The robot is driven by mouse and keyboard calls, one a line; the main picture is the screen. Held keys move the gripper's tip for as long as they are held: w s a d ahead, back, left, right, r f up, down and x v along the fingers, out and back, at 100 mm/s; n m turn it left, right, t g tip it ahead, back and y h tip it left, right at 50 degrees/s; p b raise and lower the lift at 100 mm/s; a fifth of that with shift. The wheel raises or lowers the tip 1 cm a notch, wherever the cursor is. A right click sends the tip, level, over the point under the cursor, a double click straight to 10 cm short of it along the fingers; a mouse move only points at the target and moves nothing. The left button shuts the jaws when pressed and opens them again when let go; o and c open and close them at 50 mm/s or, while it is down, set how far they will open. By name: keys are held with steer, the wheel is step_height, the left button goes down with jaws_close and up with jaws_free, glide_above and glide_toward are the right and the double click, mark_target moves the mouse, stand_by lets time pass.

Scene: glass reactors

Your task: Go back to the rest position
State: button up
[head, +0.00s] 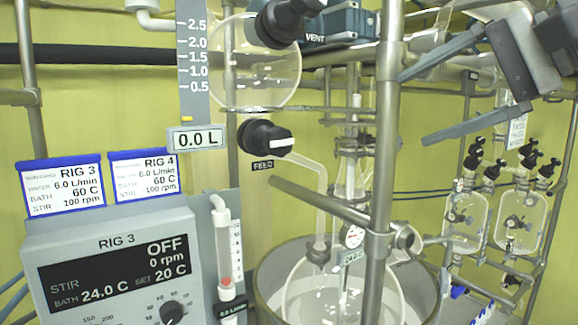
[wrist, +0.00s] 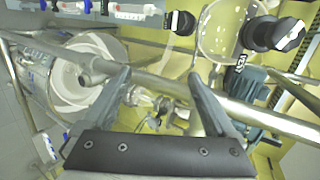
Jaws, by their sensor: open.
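My gripper (head: 440,95) is at the upper right of the head view, its two grey fingers spread apart and empty. In the wrist view my gripper (wrist: 158,95) also shows open, with a metal rail (wrist: 170,85) crossing behind the fingers. I cannot tell how far the rail is from the fingertips. In the head view the FEED knob (head: 266,138), black with a white pointer, is left of the gripper and apart from it. The VENT knob (head: 285,22) is at the top, also left of the gripper.
The RIG 3 control box (head: 112,262) stands at lower left, showing OFF. A glass vessel sits in a round metal bath (head: 270,275). A vertical steel post (head: 384,130) stands left of the gripper. Smaller glass flasks (head: 466,222) hang at right.

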steer(key=s+a+f+n+g+h+b, duration=0.1)
steer(key=s+f+n+h, duration=0.1)
steer(key=f, duration=1.1)
steer(key=s+a+f+n+g+h+b, duration=0.1)
steer(key=s+f+n+h, duration=0.2)
steer(key=f, duration=1)
steer(key=s+a+f+n+g+h+b, duration=0.1)
steer(key=s+f+n, duration=0.4)
steer(key=f, duration=0.9)
steer(key=shift+a+g+h+b, duration=0.15)
steer(key=shift+g+h+b, duration=0.35)
steer(key=shift+h, duration=0.7)
